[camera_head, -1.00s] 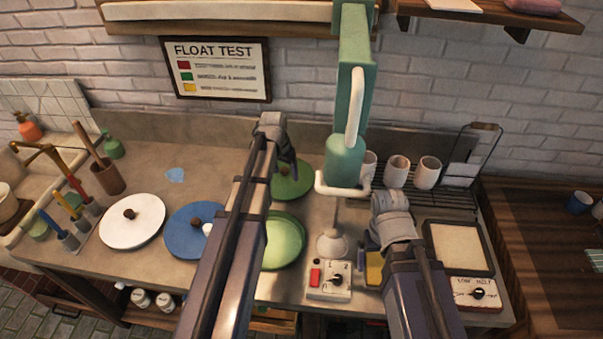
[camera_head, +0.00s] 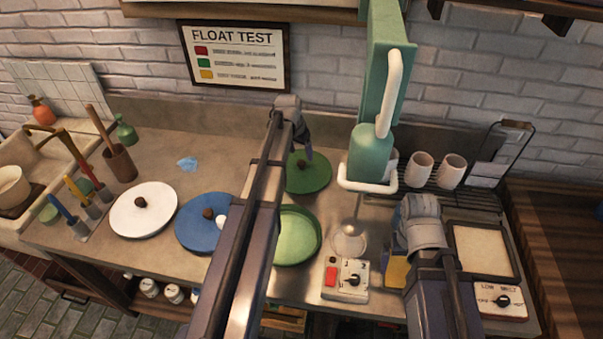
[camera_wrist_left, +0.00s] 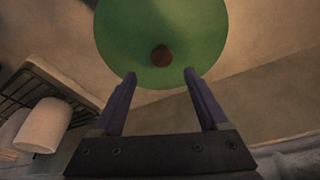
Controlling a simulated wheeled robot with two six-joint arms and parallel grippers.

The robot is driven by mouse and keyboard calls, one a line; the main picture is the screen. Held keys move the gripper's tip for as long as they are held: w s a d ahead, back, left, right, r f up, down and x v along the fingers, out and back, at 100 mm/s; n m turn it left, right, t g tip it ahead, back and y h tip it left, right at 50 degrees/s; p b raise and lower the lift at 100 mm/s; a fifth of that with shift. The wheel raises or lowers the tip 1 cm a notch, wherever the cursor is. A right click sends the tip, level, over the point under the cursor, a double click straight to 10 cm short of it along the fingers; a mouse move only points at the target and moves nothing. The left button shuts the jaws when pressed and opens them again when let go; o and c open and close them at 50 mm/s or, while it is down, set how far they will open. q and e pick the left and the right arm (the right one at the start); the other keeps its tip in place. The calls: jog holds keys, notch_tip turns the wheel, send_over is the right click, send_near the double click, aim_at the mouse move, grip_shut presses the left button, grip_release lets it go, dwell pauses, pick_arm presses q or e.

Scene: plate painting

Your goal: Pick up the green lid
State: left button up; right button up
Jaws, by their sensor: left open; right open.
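The green lid (camera_head: 310,178) is a dark green disc with a brown knob, lying on the counter below the back wall. My left gripper (camera_head: 307,145) is open above it, and my arm hides part of its left side. In the left wrist view the green lid (camera_wrist_left: 200,35) lies beyond the two spread fingers (camera_wrist_left: 158,78), with its brown knob (camera_wrist_left: 162,56) between and ahead of the fingertips. Nothing is between the fingers. My right gripper (camera_head: 417,208) is over the right part of the counter, its fingers hard to make out.
A lighter green plate (camera_head: 300,238) lies in front of the green lid. White (camera_head: 128,217) and blue (camera_head: 196,234) lids lie to the left. A green press (camera_head: 370,150) stands close on the right. White cups (camera_head: 419,167) sit on a rack behind. Bare counter (camera_head: 222,165) lies left of the lid.

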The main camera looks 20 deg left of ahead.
aim_at(301, 162)
pick_arm(q)
jog(key=b+x, duration=0.4)
jog(key=shift+s+a+f, duration=0.25)
jog(key=shift+f, duration=0.05)
pick_arm(e)
notch_tip(301, 162, down, 4)
jog(key=shift+f, duration=0.25)
pick_arm(q)
jog(key=shift+w+f+b, duration=0.2)
jog(key=shift+f+b, duration=0.2)
jog(key=shift+b, duration=0.2)
pick_arm(e)
jog(key=shift+f, duration=0.4)
jog(key=shift+r, duration=0.1)
pick_arm(q)
jog(key=shift+r, duration=0.1)
jog(key=shift+c, duration=0.4)
grip_shut()
